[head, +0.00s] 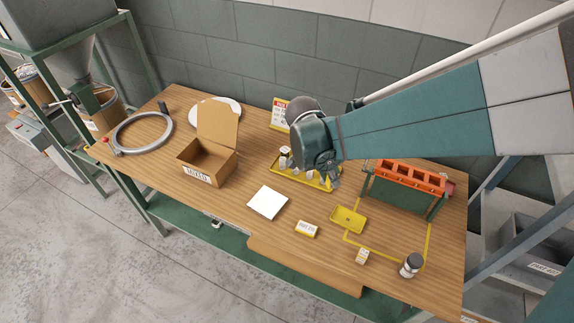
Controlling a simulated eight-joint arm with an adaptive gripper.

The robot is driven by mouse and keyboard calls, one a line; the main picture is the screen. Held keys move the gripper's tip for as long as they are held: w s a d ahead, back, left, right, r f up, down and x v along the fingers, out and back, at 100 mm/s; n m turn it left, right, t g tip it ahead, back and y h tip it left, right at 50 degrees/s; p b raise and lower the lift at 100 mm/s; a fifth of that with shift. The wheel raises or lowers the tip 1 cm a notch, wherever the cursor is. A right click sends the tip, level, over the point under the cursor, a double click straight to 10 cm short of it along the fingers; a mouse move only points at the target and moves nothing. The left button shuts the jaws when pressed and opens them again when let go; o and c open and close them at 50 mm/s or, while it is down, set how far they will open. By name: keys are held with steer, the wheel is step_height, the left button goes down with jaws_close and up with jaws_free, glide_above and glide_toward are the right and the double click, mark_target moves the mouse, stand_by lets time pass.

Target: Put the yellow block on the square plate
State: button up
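A white square plate (267,201) lies flat and bare on the wooden table, right of the open carton. I cannot single out a plain yellow block. A small yellow tray-like piece (349,219) lies right of the plate. A white box with yellow markings (306,229) lies between them, and a smaller similar box (363,256) stands nearer the front edge. My gripper (328,180) points down over the right end of a long yellow tray (295,178), beyond the plate. The arm hides most of its fingers, so its opening and any held thing are unclear.
White bottles (285,160) stand in the long tray. An open carton (207,160), a ring (142,132) and a round white plate (222,103) are at the left. An orange rack (410,177) and a dark-lidded jar (411,265) are at the right. The table's front-left is clear.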

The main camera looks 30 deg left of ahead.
steer(key=s+a+n, duration=0.1)
steer(key=s+a, duration=0.2)
steer(key=a, duration=0.3)
steer(key=s+a+n, duration=0.2)
steer(key=s+a, duration=0.1)
steer(key=a, duration=0.4)
steer(key=s+a+n+t+y, duration=0.1)
steer(key=s+a, duration=0.2)
steer(key=a, duration=0.3)
steer(key=shift+a+r, duration=0.25)
steer(key=shift+r, duration=0.1)
glide_toward(272, 198)
steer(key=shift+w+d+f, duration=0.15)
steer(key=shift+w+d, duration=0.05)
steer(key=shift+w, duration=0.2)
steer(key=shift+w+d+f, duration=0.15)
steer(key=shift+w+d, duration=0.05)
steer(key=shift+w, duration=0.25)
steer(key=shift+f+b, duration=0.35)
steer(key=shift+f, duration=1.5)
steer(key=shift+f, duration=0.2)
